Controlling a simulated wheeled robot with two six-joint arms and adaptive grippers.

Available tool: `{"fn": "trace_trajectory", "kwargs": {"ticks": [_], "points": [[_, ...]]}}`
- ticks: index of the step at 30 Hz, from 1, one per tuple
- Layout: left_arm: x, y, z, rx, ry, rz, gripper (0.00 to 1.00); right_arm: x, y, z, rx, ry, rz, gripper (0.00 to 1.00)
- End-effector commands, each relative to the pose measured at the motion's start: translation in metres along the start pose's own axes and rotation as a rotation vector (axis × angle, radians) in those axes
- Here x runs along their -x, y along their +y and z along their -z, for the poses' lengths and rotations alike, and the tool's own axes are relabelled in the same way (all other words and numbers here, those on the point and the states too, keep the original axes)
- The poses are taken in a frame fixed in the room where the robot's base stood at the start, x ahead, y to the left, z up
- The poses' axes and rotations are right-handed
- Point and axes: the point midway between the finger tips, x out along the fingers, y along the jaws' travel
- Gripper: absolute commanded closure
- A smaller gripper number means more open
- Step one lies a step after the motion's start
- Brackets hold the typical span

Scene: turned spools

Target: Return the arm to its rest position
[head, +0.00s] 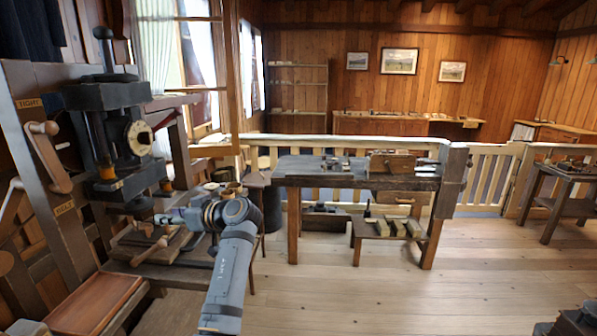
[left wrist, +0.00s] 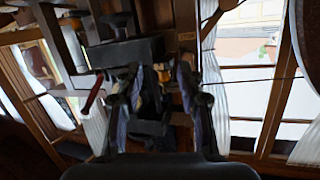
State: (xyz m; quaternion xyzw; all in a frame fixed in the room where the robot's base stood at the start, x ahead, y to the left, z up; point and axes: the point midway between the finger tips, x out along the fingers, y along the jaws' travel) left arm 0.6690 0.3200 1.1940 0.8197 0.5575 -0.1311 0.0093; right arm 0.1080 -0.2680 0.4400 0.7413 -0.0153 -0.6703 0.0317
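My left arm (head: 228,275) reaches up from the bottom of the head view, bent left at the wrist. My left gripper (head: 178,216) is over the wooden bench at the left, in front of the black press (head: 112,120). In the left wrist view the two fingers of the left gripper (left wrist: 155,95) stand apart, with dark machine parts visible between them. I see nothing held between them. My right gripper does not show clearly in either view.
Wooden handles and boards lie on the left bench (head: 160,270) close below the gripper. A workbench (head: 350,181) with tools stands by the railing. A dark object (head: 575,322) is cut off at the bottom right. The plank floor (head: 400,300) in the middle is clear.

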Motion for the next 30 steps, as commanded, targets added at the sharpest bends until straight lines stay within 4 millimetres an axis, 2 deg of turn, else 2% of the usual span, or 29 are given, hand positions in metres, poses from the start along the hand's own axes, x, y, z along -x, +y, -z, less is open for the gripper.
{"fn": "trace_trajectory", "kwargs": {"ticks": [1, 5, 8, 10, 12, 15, 18, 21, 30], "points": [[-0.007, -0.004, -0.021, -0.023, -0.033, -0.008, 0.62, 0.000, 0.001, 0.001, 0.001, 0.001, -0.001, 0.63], [-0.025, -0.017, -0.082, -0.097, -0.139, -0.048, 0.62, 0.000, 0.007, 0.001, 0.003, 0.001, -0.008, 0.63], [-0.037, -0.038, -0.146, -0.181, -0.246, -0.104, 0.62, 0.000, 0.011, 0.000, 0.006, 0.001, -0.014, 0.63], [-0.040, -0.061, -0.202, -0.261, -0.336, -0.168, 0.62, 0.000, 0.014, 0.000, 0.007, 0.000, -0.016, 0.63], [-0.035, -0.091, -0.256, -0.354, -0.428, -0.255, 0.62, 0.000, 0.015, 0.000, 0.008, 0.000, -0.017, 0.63], [-0.017, -0.127, -0.309, -0.467, -0.523, -0.390, 0.62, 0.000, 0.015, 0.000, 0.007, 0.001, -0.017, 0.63], [0.005, -0.155, -0.342, -0.555, -0.586, -0.502, 0.62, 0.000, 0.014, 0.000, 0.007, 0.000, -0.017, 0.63], [0.027, -0.178, -0.363, -0.625, -0.630, -0.601, 0.62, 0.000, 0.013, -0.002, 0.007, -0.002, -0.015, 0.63], [0.092, -0.234, -0.396, -0.788, -0.722, -0.859, 0.62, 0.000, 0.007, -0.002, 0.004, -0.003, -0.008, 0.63]]}}
